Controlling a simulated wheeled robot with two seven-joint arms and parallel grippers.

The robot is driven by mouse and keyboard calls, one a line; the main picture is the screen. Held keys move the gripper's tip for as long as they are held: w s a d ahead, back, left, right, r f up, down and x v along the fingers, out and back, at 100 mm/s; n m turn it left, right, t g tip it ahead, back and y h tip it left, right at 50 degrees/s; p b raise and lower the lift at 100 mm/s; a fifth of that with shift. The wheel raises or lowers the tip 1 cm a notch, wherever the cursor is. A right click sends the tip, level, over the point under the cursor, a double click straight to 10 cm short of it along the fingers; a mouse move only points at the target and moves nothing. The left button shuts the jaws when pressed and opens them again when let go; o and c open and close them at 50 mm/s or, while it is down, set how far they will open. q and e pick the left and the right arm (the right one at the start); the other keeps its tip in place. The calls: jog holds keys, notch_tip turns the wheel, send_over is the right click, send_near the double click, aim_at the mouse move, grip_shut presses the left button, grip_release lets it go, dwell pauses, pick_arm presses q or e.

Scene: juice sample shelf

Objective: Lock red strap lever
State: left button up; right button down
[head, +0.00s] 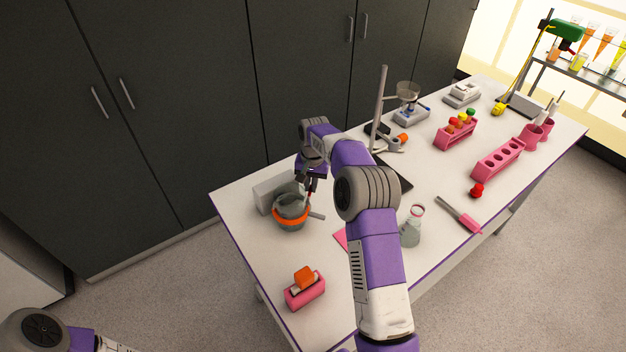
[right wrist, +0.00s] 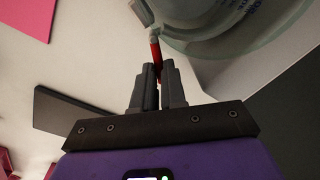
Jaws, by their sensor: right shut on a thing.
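My right gripper (head: 309,193) reaches down over the left end of the table, right above a round grey pot (head: 290,203) with an orange band around it. In the right wrist view my right gripper (right wrist: 159,72) is shut on a slim red lever (right wrist: 155,49), whose far tip is grey. The lever meets the rim of a round, glassy vessel (right wrist: 225,38) in that view. The fingers hide the lever's near end. I cannot tell from these frames whether the lever is locked. My left arm shows at the lower left of the head view, but its gripper is out of view.
A light grey box (head: 268,190) stands behind the pot. A pink holder with an orange roll (head: 305,290) sits at the front left. Pink racks (head: 498,160) stand farther right. Dark cabinets line the back.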

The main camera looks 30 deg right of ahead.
jog(key=n, duration=0.1)
jog(key=n+p, duration=0.1)
jog(key=a+n+p, duration=0.1)
jog(key=shift+w+r+n, duration=0.1)
jog(key=shift+w+n, duration=0.2)
jog(key=shift+w, duration=0.05)
jog(key=shift+w+a+n+p, duration=0.1)
jog(key=shift+a+n+p, duration=0.15)
jog(key=shift+n, duration=0.4)
jog(key=shift+a+n+p, duration=0.1)
jog(key=shift+n+p, duration=0.25)
jog(key=shift+n, duration=0.25)
jog(key=shift+w+a+n+p, duration=0.1)
jog(key=shift+a+n+p, duration=0.15)
jog(key=shift+n, duration=0.4)
jog(key=c, duration=1.2)
grip_release()
jog(key=shift+a+f, duration=0.2)
jog(key=shift+r, duration=0.1)
